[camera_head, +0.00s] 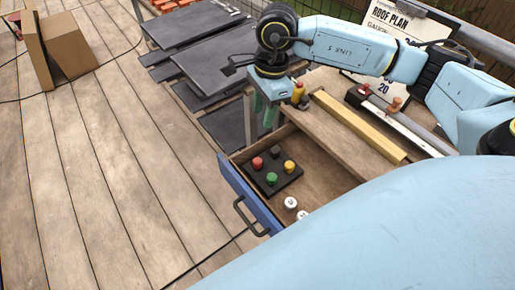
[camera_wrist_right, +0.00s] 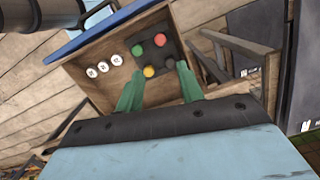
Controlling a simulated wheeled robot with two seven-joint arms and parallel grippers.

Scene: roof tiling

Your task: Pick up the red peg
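The red peg (camera_head: 257,162) stands in a black block (camera_head: 271,187) inside the open drawer, with green, yellow and dark pegs around it. In the right wrist view the red peg (camera_wrist_right: 160,39) is beyond the fingertips, with the green peg (camera_wrist_right: 137,50) and yellow peg (camera_wrist_right: 149,71) nearer. My right gripper (camera_head: 264,116) hangs above the far end of the drawer, apart from the pegs. In its wrist view the green fingers (camera_wrist_right: 158,82) are spread with nothing between them. My left gripper is not in view.
The drawer has a blue front (camera_head: 246,193) with a dark handle, and white round pieces (camera_head: 290,202) lie in it. A worktop (camera_head: 345,135) with a yellow strip borders it on the right. Dark panels (camera_head: 215,62) lie behind. Open wooden decking is at left.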

